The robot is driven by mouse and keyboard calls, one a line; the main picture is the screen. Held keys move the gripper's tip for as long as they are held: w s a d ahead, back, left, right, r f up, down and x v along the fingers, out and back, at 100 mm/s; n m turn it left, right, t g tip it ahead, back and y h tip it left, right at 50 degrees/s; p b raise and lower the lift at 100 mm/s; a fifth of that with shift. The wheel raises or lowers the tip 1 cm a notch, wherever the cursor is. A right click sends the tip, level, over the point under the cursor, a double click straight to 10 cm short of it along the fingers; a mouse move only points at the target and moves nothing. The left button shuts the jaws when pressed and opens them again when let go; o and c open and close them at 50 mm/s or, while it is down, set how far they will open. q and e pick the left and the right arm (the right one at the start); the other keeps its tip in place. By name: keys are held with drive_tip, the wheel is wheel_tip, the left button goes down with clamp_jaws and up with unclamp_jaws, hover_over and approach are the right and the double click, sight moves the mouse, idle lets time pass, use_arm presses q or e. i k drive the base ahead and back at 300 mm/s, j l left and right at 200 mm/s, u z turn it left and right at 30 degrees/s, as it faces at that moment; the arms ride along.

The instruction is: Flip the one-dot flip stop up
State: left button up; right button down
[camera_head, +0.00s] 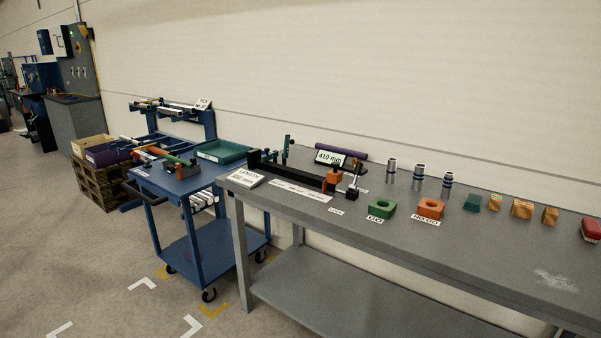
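A long dark measuring fixture (290,172) lies on the left part of the grey workbench. A teal upright piece (286,147) stands behind its left half. An orange block (333,179) sits at its right end, beside a small dark stand with an upright pin (353,186). These parts are small from here; I cannot make out any dots, so I cannot tell which part is the one-dot flip stop or its position. Neither of my grippers is in view.
The grey workbench (480,241) carries a "410 mm" display (328,158), a LENGTH sign (241,177), a green GO block (382,207), an orange NO-GO block (430,208) and several metal cylinders. A blue cart (186,182) stands left of it. Floor in front is clear.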

sight(268, 157)
drive_tip(key=i+l+u, duration=0.1)
drive_tip(key=i+u, duration=0.3)
drive_tip(key=i+l+u, duration=0.25)
drive_tip(key=i+u, duration=0.15)
drive_tip(key=i+l+u, duration=0.75)
drive_tip(key=l, duration=0.2)
drive_tip(key=i+l+u, duration=0.15)
drive_tip(key=l, duration=0.15)
